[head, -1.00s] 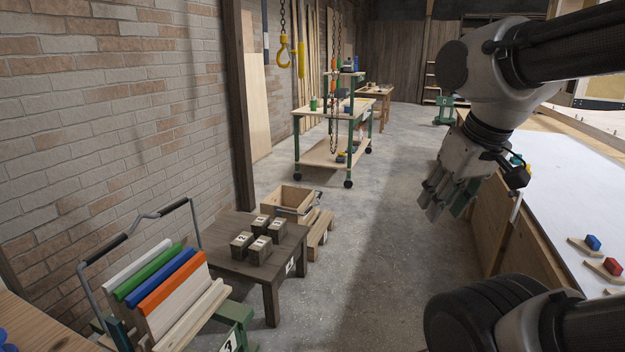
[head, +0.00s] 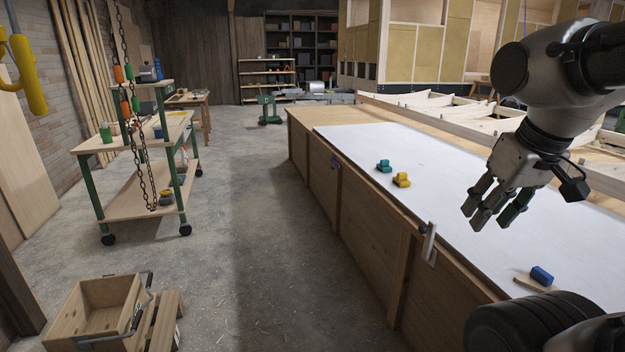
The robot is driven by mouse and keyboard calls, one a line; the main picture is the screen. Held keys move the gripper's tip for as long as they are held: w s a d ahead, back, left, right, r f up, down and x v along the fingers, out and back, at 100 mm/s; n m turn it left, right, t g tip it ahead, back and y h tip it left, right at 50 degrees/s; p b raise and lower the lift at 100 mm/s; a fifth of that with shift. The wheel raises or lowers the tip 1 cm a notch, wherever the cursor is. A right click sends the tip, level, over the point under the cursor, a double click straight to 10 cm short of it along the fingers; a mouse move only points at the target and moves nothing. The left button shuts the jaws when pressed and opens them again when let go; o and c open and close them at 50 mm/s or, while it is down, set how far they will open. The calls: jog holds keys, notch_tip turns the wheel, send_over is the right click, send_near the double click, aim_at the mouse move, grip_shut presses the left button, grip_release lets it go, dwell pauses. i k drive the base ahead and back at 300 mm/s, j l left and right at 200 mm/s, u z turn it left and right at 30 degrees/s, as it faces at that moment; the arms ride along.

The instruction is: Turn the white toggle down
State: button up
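The white toggle (head: 430,243) is a thin pale lever on the side of the long wooden workbench (head: 369,240), just below its top edge. It stands roughly upright, its upper end near the edge. My gripper (head: 489,216) hangs over the white bench top, to the right of the toggle in the picture and apart from it. Its fingers are spread and hold nothing. A purple-blue fitting (head: 335,163) sits farther along the same bench side.
Teal (head: 384,166), yellow (head: 402,180) and blue (head: 542,275) blocks lie on the bench top. A green-legged cart (head: 140,200) with hanging chains stands left, and a wooden crate (head: 88,318) front left. The concrete floor between is clear.

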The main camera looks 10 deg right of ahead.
aim_at(431, 230)
jog(key=i+j+z, duration=0.2)
jog(key=i+z, duration=0.2)
jog(key=i+j+z, duration=0.35)
jog(key=i+j, duration=0.05)
jog(key=i, duration=0.05)
